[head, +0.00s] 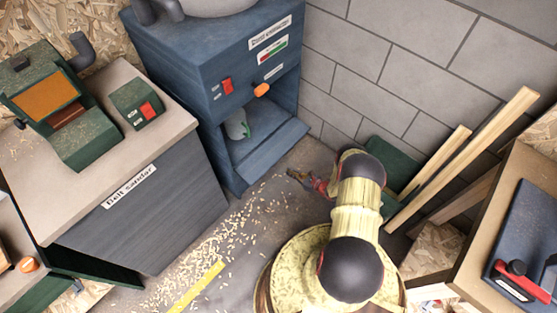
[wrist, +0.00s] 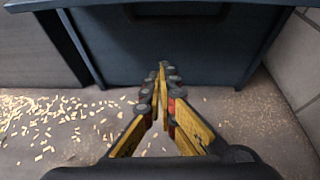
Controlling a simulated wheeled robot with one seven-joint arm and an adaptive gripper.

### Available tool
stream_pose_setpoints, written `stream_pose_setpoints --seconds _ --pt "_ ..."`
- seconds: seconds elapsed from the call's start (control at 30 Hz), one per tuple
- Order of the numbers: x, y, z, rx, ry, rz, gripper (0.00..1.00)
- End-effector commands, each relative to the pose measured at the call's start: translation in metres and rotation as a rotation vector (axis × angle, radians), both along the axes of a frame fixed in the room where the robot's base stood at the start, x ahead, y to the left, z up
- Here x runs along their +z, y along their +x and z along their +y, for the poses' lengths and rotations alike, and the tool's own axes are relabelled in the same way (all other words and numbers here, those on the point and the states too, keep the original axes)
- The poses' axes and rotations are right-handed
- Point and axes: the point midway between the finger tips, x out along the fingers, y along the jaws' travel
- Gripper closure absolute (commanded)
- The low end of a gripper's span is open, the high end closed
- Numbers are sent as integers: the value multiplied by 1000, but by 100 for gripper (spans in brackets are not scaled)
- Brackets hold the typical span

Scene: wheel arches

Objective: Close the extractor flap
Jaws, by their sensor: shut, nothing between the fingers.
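The dust extractor (head: 222,75) is a blue cabinet against the wall. Its flap (head: 270,150) is open, tilted outward at the bottom of the lower opening, so the compartment shows. My gripper (head: 296,175) is low in front of the flap, to its right in the head view, and looks apart from it. In the wrist view my gripper (wrist: 163,66) is shut and empty, pointing at the blue lower front of the extractor (wrist: 180,50). The flap's inner face cannot be made out there.
A grey-green container (head: 238,128) stands inside the opening. An orange knob (head: 261,90) sits above it. The belt sander bench (head: 150,210) is at left. Timber lengths (head: 465,155) lean against the wall at right. Wood chips (head: 215,245) lie on the open floor.

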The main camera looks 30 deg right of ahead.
Motion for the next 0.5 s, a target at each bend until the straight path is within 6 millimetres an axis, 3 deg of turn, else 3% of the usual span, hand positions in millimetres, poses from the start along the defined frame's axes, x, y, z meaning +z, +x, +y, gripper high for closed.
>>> stream_pose_setpoints --seconds 0.13,0.27,0.5 --pt "2 8 -9 -48 12 -13 100" --pt "-3 18 -4 -45 15 -15 100" --pt "-21 57 11 -42 15 -15 100"
